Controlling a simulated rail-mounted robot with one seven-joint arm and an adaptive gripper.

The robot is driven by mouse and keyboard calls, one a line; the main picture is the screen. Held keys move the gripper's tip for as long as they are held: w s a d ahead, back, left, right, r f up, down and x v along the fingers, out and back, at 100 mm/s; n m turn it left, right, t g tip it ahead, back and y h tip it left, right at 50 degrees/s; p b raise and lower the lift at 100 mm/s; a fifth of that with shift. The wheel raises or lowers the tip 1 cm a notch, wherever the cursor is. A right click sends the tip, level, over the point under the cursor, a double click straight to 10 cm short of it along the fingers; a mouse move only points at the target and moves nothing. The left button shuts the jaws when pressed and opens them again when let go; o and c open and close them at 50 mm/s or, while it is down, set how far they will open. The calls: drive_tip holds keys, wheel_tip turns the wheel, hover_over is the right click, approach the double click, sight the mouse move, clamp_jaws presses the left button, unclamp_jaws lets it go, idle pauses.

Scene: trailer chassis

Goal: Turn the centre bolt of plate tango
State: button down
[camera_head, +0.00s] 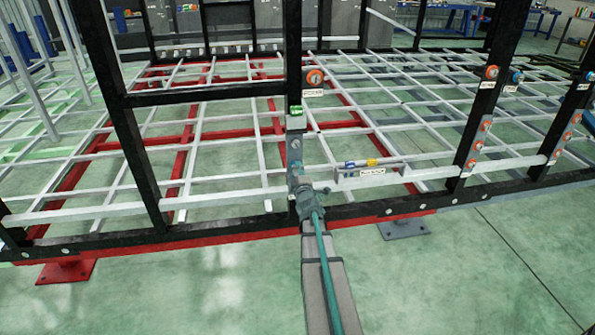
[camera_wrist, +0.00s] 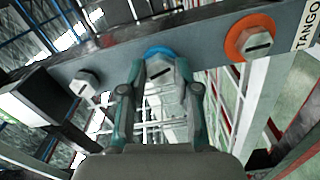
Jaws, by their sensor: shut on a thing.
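Plate tango (camera_wrist: 205,52) is a grey bar slanting across the wrist view, with a white TANGO label (camera_wrist: 306,32) at its right end. It carries three slotted bolts. The centre bolt (camera_wrist: 160,71) has a blue ring behind it, and its slot tilts up to the right. My gripper (camera_wrist: 160,78) is shut on this bolt, one finger on each side of the head. The right bolt (camera_wrist: 257,43) has an orange ring; the left bolt (camera_wrist: 85,84) is plain grey. In the head view my gripper (camera_head: 305,190) is against a black upright, and my arm hides the bolt.
A black frame post (camera_head: 293,60) rises above my gripper. A white rail with a labelled bracket (camera_head: 372,170) runs to its right. Other posts with orange-ringed bolts (camera_head: 470,164) stand further right. The green floor (camera_head: 480,270) in front is clear.

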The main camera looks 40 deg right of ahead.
drive_tip(key=shift+s+a+f+m+p, duration=0.1)
drive_tip(key=shift+m+p, duration=2.65)
drive_tip(key=shift+m, duration=5.5)
drive_tip(key=shift+a+m+p, duration=0.1)
drive_tip(key=shift+m+p, duration=2.6)
drive_tip(key=shift+m, duration=5.55)
drive_tip(key=c, duration=0.8)
unclamp_jaws()
drive_tip(key=shift+d, duration=0.1)
drive_tip(key=shift+c, duration=0.2)
